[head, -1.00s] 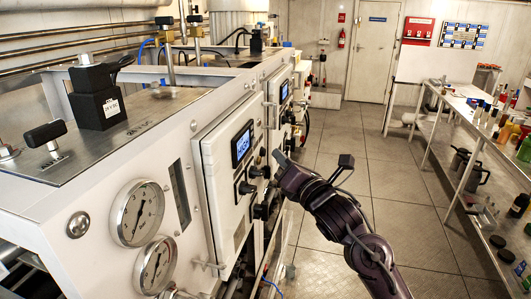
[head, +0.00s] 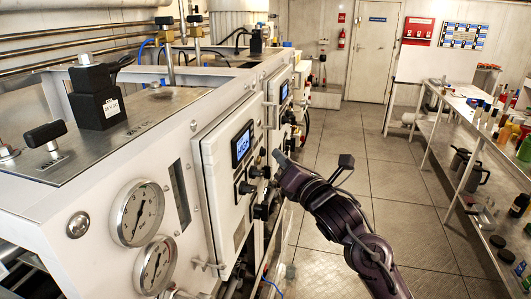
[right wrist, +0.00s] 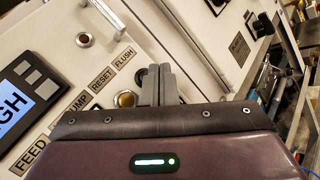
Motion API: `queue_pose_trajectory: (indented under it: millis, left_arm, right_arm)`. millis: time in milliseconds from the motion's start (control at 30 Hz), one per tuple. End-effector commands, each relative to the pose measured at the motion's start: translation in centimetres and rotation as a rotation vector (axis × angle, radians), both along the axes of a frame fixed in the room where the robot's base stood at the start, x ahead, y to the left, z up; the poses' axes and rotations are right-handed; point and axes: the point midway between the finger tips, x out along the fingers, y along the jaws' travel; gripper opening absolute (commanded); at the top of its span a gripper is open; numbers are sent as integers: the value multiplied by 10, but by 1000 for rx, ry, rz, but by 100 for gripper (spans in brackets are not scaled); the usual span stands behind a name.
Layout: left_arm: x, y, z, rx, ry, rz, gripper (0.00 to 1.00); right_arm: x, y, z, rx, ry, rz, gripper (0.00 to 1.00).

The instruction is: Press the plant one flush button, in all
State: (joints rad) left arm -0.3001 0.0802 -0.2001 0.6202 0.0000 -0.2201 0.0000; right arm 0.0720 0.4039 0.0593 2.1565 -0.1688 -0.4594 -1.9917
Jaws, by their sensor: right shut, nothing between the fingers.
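The white control panel (head: 211,158) on the near watermaker faces the aisle. Its lit blue display (head: 242,144) reads HIGH. In the right wrist view, the panel shows the labels FEED, PUMP, RESET (right wrist: 103,79) and FLUSH (right wrist: 124,57). A brass-rimmed round control (right wrist: 125,98) sits near the RESET label. A dark round part (right wrist: 140,75) near the FLUSH label is partly hidden behind my fingers. My right gripper (head: 278,156) is shut and empty, its fingertips (right wrist: 160,68) close to that dark part. I cannot tell whether they touch it. My left gripper is out of view.
Black knobs (head: 262,210) stick out of the panel beside my right gripper. Round gauges (head: 138,213) are on the near face. A second unit with a display (head: 284,92) stands farther along. The aisle floor (head: 400,190) is clear, with a bench (head: 452,112) at right.

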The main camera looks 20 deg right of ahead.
Motion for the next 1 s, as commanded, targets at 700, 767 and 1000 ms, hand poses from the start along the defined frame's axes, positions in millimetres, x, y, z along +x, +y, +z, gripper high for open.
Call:
queue_pose_trajectory:
  millis: [700, 767, 1000]
  left_arm:
    - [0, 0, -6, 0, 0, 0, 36]
    - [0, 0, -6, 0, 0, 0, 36]
    - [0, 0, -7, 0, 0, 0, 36]
  right_arm:
    - [5, 7, 0, 0, 1, -1, 0]
    - [5, 7, 0, 0, 1, -1, 0]
    - [6, 8, 0, 0, 0, 0, 0]
